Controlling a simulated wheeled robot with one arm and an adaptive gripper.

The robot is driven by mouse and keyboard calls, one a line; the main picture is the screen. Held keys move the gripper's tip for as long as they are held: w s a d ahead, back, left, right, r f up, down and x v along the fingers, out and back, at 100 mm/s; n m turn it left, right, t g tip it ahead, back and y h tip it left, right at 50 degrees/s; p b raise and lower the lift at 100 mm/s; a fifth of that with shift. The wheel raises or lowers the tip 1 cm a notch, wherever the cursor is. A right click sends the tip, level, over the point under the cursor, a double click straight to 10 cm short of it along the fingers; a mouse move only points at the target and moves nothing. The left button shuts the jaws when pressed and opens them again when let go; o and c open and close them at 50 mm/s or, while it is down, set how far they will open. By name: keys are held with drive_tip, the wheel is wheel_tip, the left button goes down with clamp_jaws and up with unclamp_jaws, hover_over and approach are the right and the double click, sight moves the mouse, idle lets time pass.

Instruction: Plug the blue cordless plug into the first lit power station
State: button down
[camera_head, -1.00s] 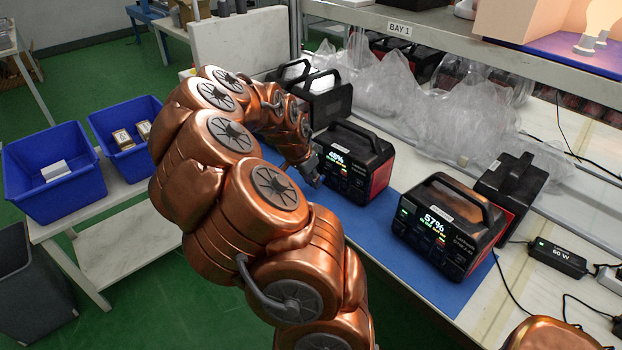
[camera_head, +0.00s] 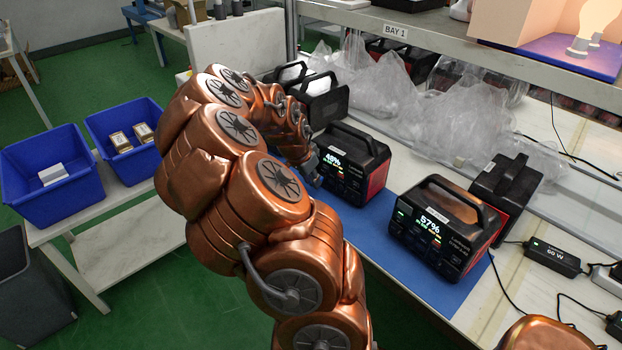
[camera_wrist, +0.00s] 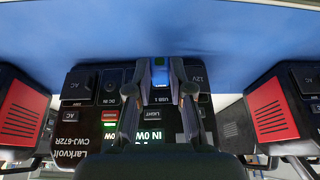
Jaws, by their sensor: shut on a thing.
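In the head view a black power station with a lit screen reading about 48% (camera_head: 350,163) stands on the blue mat (camera_head: 378,237). Another lit one reading 57% (camera_head: 437,225) stands nearer on the right. My gripper (camera_head: 312,172) is at the left front of the 48% station. In the wrist view the station's front panel (camera_wrist: 108,130) appears upside down, with AC, DC IN, USB and 12V labels. My gripper (camera_wrist: 160,80) is shut on the small blue plug (camera_wrist: 159,72) at the panel's USB 1 area. Whether the plug is seated in a socket cannot be told.
Dark power stations stand behind, at the left (camera_head: 320,98) and right (camera_head: 505,190). Clear plastic bags (camera_head: 445,120) lie along the bench's back. A charger (camera_head: 553,257) with cables lies at right. Blue bins (camera_head: 50,180) stand on the left table.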

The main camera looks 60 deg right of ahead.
drive_tip(key=shift+d, duration=0.2)
drive_tip(key=c, duration=1)
unclamp_jaws()
drive_tip(key=shift+o, duration=0.2)
drive_tip(key=v, duration=1.2)
